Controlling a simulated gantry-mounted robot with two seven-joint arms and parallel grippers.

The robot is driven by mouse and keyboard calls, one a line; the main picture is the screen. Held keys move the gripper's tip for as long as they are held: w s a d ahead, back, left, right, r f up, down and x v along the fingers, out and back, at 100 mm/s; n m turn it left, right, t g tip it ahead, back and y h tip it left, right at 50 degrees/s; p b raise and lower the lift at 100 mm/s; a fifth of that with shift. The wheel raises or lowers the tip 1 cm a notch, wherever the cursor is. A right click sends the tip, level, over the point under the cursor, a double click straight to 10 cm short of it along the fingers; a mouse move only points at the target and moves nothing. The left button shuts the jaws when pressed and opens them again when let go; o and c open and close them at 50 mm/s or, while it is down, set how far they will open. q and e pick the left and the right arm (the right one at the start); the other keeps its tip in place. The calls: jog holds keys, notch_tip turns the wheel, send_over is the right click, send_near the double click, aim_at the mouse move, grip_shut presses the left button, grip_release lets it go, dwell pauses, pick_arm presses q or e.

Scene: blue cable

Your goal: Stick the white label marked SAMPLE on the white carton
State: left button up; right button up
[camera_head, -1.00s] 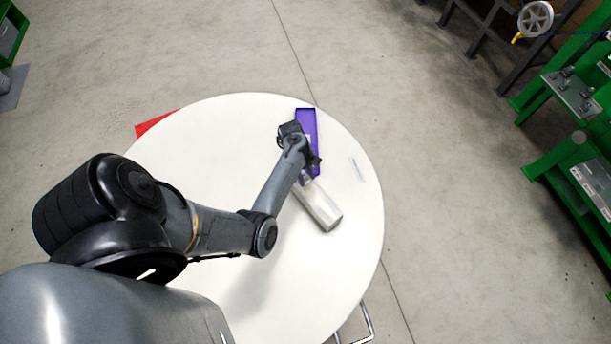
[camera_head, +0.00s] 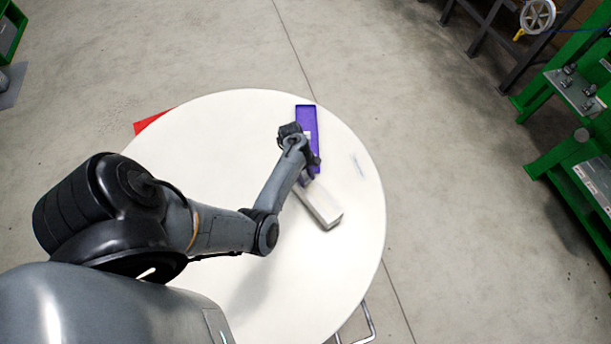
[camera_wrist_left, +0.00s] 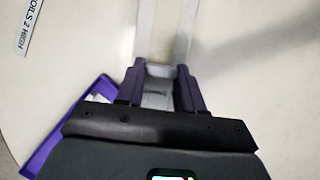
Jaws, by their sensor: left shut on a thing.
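The white carton (camera_head: 322,208) lies on the round table, slanting down to the right from my left gripper (camera_head: 309,180). In the left wrist view the carton seems to run up the picture beyond the fingers. My left gripper (camera_wrist_left: 159,86) is shut on a small pale piece (camera_wrist_left: 158,71) between its dark fingers, which looks like the white label; no print on it can be read. My right gripper is not in view.
A purple tray (camera_head: 299,112) lies just beyond the gripper, with something pale inside. A printed strip (camera_head: 358,165) lies to the right; "OILS 2 HIGH" shows on it in the left wrist view (camera_wrist_left: 28,25). A red item (camera_head: 152,121) is at the table's left edge. The table's left part is clear.

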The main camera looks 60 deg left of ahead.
pick_arm(q)
jog(key=shift+f, duration=0.55)
dwell(0.4)
jog(key=shift+f, duration=0.15)
dwell(0.8)
dwell(0.7)
jog(key=shift+f, duration=0.1)
dwell(0.5)
jog(key=o, duration=1.2)
jog(key=shift+r+p, duration=0.4)
jog(key=shift+p, duration=0.15)
notch_tip(320, 180, up, 6)
jog(key=p, duration=0.7)
jog(key=shift+r, duration=0.2)
